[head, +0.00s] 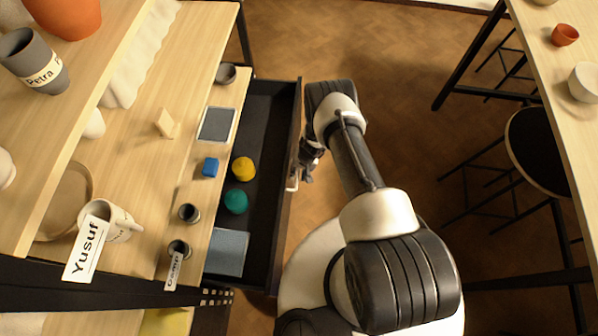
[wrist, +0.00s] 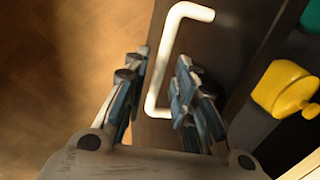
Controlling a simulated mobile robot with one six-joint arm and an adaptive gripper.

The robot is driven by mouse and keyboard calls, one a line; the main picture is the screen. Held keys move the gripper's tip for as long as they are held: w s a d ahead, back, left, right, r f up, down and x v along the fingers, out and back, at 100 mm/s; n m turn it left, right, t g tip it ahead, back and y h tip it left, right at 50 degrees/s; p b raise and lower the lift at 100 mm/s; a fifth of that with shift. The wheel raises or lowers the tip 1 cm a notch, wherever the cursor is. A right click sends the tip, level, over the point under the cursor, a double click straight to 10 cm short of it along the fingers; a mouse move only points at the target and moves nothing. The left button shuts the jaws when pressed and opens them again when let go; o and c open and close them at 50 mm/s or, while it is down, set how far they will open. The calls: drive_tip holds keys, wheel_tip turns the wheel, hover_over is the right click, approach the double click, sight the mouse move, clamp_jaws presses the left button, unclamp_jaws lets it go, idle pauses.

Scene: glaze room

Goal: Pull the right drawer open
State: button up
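A dark drawer (head: 268,98) stands pulled out from the wooden shelf unit, its inside showing in the head view. Its front carries a white bar handle (wrist: 158,70), seen clearly in the wrist view and partly behind my gripper in the head view (head: 292,184). My gripper (wrist: 160,85) is at the drawer front, also in the head view (head: 307,165). Its fingers are apart, one on each side of the handle bar, with gaps visible. In the drawer are a yellow lidded pot (head: 243,168), a teal pot (head: 236,201) and a grey-blue slab (head: 227,251).
A table (head: 555,75) and black stool (head: 540,150) stand at right. Floor beyond the drawer is clear.

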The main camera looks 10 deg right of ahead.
drive_tip(key=shift+o, duration=0.2)
wheel_tip(320, 180, up, 12)
drive_tip(key=d, duration=0.2)
drive_tip(key=shift+s, duration=0.35)
idle(0.5)
